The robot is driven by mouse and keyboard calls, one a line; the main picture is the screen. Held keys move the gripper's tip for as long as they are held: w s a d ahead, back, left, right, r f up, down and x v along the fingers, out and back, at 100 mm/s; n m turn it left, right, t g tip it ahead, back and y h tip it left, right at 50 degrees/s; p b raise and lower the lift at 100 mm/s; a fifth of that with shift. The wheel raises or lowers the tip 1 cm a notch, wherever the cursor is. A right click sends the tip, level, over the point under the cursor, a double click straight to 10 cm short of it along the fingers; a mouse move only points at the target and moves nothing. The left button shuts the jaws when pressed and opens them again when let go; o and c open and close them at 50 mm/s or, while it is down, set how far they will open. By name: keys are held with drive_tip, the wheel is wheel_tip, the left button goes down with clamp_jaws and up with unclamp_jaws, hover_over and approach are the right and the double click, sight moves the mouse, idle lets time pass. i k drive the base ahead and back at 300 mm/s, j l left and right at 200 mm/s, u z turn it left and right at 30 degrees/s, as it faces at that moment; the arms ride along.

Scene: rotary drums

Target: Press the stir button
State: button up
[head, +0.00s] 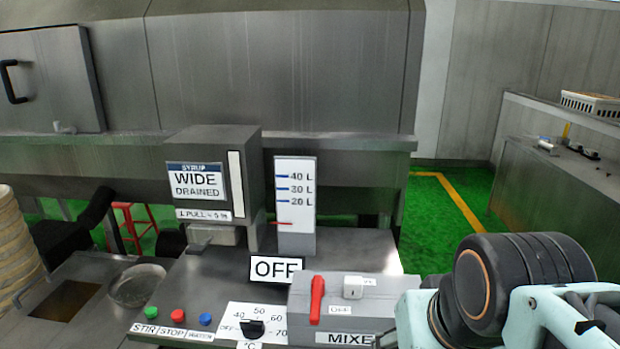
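The stir button is the small green button (151,313) at the front left of the metal control top. It stands above the "STIR" part of a white label strip (172,331). A red button (178,316) is just right of it, above "STOP", and a blue button (205,319) is right of that. Nothing covers the green button, and nothing touches it. My arm (490,290), black and pale blue, fills the lower right corner, well to the right of the buttons. I cannot make out my gripper's fingers in this view.
A temperature dial (251,328) sits right of the buttons. Beyond it is a mixer box (345,308) with a red lever (317,300), between buttons and arm. A syrup dispenser (212,180) and level gauge (295,205) stand behind. A round metal bowl (136,286) is behind the green button.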

sight(151, 312)
drive_tip(key=u, duration=1.5)
